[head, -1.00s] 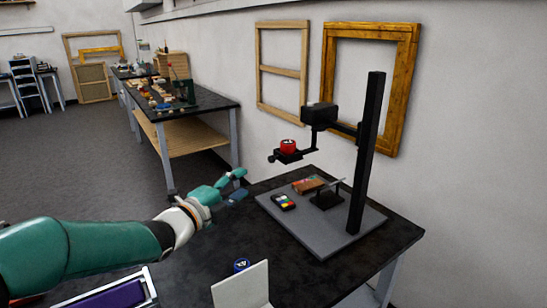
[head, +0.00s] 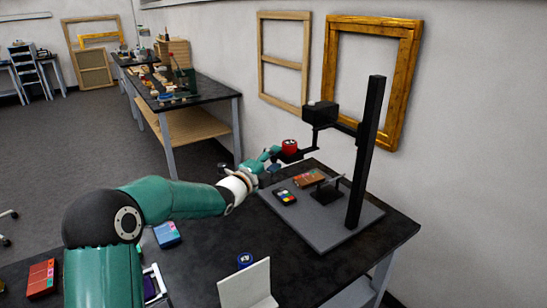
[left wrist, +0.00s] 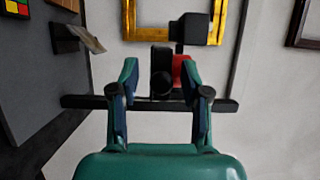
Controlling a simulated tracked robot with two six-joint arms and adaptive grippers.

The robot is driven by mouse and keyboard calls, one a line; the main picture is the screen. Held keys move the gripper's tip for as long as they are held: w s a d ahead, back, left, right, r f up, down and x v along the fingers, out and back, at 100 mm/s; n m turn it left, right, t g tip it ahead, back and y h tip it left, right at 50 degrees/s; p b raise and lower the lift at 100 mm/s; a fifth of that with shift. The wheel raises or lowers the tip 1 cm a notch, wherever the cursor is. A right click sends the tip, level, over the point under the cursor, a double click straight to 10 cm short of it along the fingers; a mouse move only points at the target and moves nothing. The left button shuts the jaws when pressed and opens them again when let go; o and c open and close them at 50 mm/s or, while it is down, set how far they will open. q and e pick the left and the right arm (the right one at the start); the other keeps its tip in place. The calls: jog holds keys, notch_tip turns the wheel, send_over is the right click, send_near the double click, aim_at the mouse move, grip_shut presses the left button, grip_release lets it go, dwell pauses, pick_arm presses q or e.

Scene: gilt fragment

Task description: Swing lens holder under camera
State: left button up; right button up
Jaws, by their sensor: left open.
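The lens holder is a black swing arm (head: 308,154) carrying a red lens (head: 289,147). It sits lower than the black camera (head: 320,114) and to its left in the head view. My left gripper (head: 270,160) is open at the holder's free end. In the left wrist view, a black knob (left wrist: 162,76) lies between the two open fingers (left wrist: 161,95). The red lens (left wrist: 181,70) shows partly behind it, with the camera (left wrist: 204,29) beyond. I cannot tell whether a finger touches the knob. My right gripper is out of view.
A black post (head: 366,150) rises from a grey base plate (head: 325,232). A white angled panel (head: 246,285) and a blue round item (head: 245,260) stand nearer.

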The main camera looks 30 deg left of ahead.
pick_arm(q)
grip_shut()
jog(key=shift+w, duration=0.1)
dwell(0.5)
